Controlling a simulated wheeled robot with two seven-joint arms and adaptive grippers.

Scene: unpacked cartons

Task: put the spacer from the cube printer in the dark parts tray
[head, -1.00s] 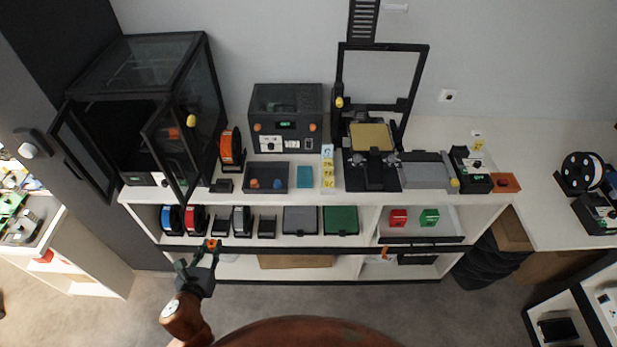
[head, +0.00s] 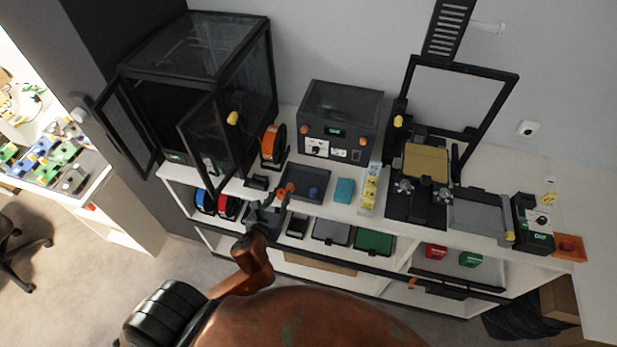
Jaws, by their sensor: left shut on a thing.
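My left gripper (head: 277,200) is shut on a small orange piece, taken to be the spacer (head: 281,193), at the left front corner of the dark parts tray (head: 319,173). The piece is tiny here and partly hidden by the fingers; whether it touches the tray cannot be told. The tray stands on the shelf top with an orange piece (head: 291,187) and a blue piece (head: 312,192) in it. The large cube-shaped printer (head: 205,45) with open doors stands at the left. My right gripper is out of view.
An orange spool (head: 272,146) and a small black block (head: 257,182) stand left of the tray. A teal box (head: 344,190) is right of it. A dark boxy machine (head: 340,105) stands behind. An open-frame printer (head: 425,165) is farther right. Lidded bins fill the lower shelf.

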